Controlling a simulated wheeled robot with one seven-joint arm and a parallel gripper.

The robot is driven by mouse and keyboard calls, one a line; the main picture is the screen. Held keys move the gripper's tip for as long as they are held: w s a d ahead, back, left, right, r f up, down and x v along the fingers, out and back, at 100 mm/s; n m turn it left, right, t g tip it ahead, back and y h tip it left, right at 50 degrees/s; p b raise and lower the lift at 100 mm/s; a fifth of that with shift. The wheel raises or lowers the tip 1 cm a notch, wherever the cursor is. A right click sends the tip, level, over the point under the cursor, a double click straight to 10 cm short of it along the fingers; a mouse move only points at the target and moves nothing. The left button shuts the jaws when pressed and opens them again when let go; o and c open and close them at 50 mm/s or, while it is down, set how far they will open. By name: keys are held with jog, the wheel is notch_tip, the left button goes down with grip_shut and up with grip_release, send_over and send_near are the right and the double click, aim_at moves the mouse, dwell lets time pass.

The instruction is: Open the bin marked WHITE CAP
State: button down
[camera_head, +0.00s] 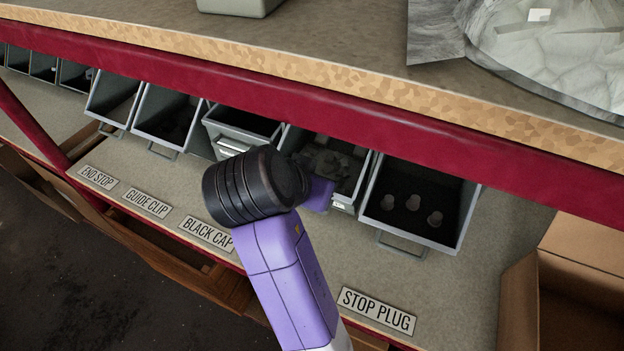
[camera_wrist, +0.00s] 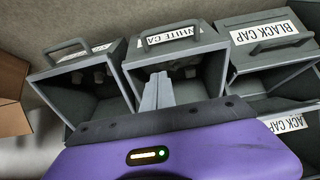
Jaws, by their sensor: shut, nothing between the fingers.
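The bin marked WHITE CAP (camera_wrist: 128,70) is in the middle of the wrist view. It has a grey front with a handle and a label partly behind that handle. Its top is open towards the wrist camera and pale caps (camera_wrist: 187,72) show inside. In the head view the same bin (camera_head: 343,207) is partly hidden behind my wrist, with pale pieces visible inside it. My gripper (camera_wrist: 158,88) is shut and empty, its grey fingertips over the bin's mouth; whether they touch the bin I cannot tell.
The BLACK CAP bin (camera_wrist: 235,52) is beside it, less tilted out. On the other side is a bin (camera_head: 440,238) holding 3 pale plugs, near the STOP PLUG label (camera_head: 376,311). A red shelf rail (camera_head: 420,115) runs above. A cardboard box (camera_head: 520,300) stands at right.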

jog(key=x, duration=0.5)
jog(key=shift+w+d+f, duration=0.1)
jog(key=shift+w+f, duration=0.2)
jog(key=shift+f, duration=0.1)
jog(key=shift+s+a+f+t+h+b, duration=0.3)
jog(key=shift+s+f+t+b, duration=0.55)
jog(key=shift+b, duration=0.15)
jog(key=shift+r, duration=0.15)
